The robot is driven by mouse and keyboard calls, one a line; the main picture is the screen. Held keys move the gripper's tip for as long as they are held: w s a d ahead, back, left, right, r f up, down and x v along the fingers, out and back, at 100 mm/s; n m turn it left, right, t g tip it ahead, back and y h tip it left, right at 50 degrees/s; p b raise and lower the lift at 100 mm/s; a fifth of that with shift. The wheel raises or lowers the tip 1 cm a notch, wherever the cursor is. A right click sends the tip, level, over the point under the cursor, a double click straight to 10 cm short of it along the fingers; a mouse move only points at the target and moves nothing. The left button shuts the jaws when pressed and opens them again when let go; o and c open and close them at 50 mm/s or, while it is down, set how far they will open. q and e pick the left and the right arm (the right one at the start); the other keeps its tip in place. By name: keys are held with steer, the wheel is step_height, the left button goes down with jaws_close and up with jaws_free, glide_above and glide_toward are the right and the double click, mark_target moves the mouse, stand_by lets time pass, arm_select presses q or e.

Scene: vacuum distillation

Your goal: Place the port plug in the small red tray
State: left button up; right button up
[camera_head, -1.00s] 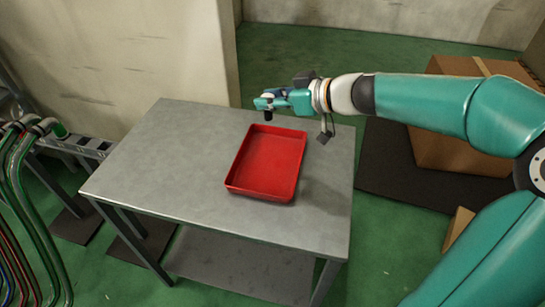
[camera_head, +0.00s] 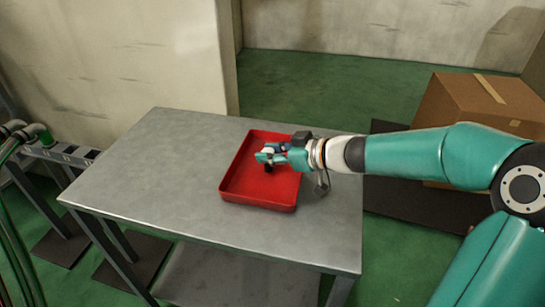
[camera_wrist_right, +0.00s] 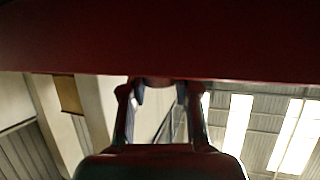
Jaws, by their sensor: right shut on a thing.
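The small red tray (camera_head: 233,186) lies on the grey metal table. My right gripper (camera_head: 266,158) reaches in from the right over the tray's inside, near its middle. It is shut on the port plug (camera_head: 268,169), a small dark piece showing just below the fingertips. I cannot tell whether the plug touches the tray floor. In the right wrist view, the gripper's fingers (camera_wrist_right: 158,95) point at a dark red band, likely the tray (camera_wrist_right: 160,40), across the top; the plug is not clear there. My left gripper is out of view.
The table (camera_head: 140,180) is clear around the tray. A cardboard box (camera_head: 470,105) stands on a dark mat at the right. Hoses (camera_head: 15,150) and a metal frame stand at the left. A pale wall (camera_head: 130,60) rises behind the table.

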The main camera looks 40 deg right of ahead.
steer(key=shift+r, duration=0.1)
steer(key=o, duration=1.1)
steer(key=shift+c, duration=0.2)
steer(key=shift+s+d+r+p, duration=0.25)
steer(key=shift+s+p, duration=0.05)
steer(key=shift+s, duration=0.1)
steer(key=p+v, duration=0.3)
steer(key=v, duration=0.8)
steer(key=shift+f, duration=0.1)
